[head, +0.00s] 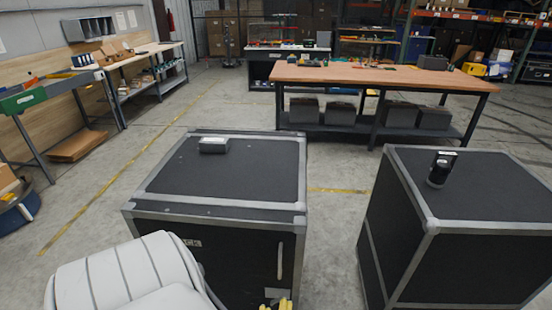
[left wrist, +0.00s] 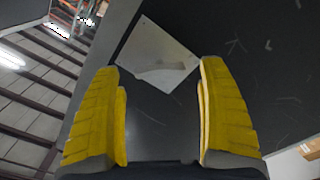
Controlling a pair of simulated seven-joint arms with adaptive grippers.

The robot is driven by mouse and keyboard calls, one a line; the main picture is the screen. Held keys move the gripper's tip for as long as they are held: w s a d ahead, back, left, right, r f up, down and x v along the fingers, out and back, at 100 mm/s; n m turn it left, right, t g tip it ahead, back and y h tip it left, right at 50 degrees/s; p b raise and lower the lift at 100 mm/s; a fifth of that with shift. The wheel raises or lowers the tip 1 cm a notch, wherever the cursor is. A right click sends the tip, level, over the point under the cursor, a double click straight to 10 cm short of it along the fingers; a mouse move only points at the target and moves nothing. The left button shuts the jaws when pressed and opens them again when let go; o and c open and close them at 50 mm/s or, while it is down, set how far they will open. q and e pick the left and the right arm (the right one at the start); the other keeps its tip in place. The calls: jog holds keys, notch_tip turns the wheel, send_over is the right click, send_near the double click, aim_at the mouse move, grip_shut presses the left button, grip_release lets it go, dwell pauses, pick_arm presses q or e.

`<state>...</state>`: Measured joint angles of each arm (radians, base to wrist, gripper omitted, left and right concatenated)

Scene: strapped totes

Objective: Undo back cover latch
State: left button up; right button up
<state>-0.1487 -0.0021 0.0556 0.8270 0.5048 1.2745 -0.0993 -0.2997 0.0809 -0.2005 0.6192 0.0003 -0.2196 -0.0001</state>
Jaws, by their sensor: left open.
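A black case (head: 222,170) with grey metal edges stands in front of me. Low on its near face is a light grey latch plate (head: 275,293), partly cut off by the yellow fingers. In the left wrist view this pale plate (left wrist: 158,52) lies tilted on the dark panel, just beyond the fingertips. My left gripper (head: 277,304) shows only its yellow fingertips at the bottom edge of the head view. In the left wrist view the gripper (left wrist: 161,72) is open, its fingers wide apart with nothing between them. I cannot tell whether it touches the panel. My right gripper is out of view.
A pale handle (head: 280,260) stands upright on the case's near face, above the plate. A small grey box (head: 214,145) lies on its top. A second black case (head: 470,185) stands to the right, with a dark cylinder (head: 440,168) on it. A floor gap separates the cases.

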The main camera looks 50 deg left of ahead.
pick_arm(q)
jog(key=v, duration=0.9)
jog(key=shift+s+d, duration=0.25)
jog(key=shift+d, duration=0.05)
jog(key=shift+r, duration=0.1)
